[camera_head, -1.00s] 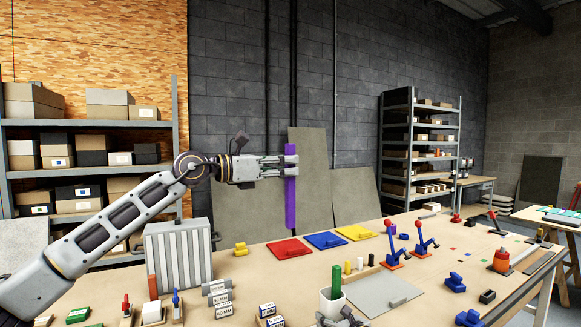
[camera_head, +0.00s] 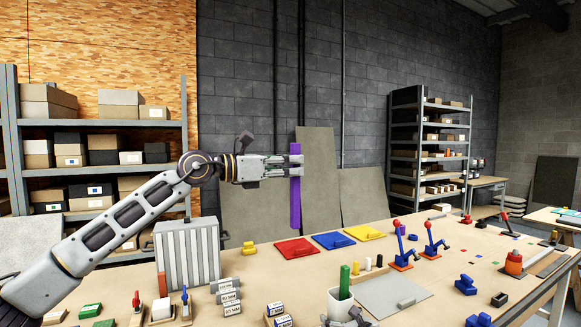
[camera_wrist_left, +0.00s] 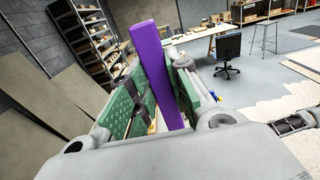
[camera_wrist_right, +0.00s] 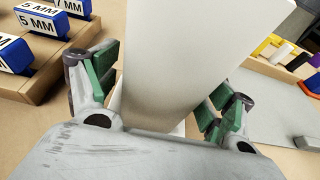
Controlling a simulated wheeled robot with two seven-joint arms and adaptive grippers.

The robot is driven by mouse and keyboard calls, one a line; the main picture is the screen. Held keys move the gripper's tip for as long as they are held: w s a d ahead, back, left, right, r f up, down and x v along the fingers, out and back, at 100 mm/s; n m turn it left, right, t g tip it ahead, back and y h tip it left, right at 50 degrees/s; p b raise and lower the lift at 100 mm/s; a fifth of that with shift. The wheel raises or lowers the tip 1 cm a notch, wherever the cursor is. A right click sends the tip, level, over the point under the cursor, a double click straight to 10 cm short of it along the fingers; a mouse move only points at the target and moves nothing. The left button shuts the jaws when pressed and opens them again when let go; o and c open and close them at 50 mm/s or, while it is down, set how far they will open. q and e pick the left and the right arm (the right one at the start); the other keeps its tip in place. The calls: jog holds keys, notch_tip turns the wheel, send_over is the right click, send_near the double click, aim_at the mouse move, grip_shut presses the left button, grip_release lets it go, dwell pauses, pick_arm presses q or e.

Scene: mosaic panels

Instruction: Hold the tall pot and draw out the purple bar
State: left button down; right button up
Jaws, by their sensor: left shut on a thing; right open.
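The purple bar (camera_head: 295,200) hangs upright in the air, clear of the table. My left gripper (camera_head: 296,165) is shut on its upper part; the bar also shows between the green finger pads in the left wrist view (camera_wrist_left: 158,75). Contact with the pot cannot be told. The pot's inside is hidden.
Red (camera_head: 297,248), blue (camera_head: 333,241) and yellow (camera_head: 360,233) panels lie behind the pot. A grey plate (camera_head: 390,295) lies to its right. Labelled blocks (camera_head: 278,315) stand to its left. A grey ribbed case (camera_head: 188,255) stands under my left arm.

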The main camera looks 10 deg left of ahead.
jog(key=shift+s+d, duration=0.1)
jog(key=shift+v, duration=5.85)
jog(key=shift+s, duration=0.15)
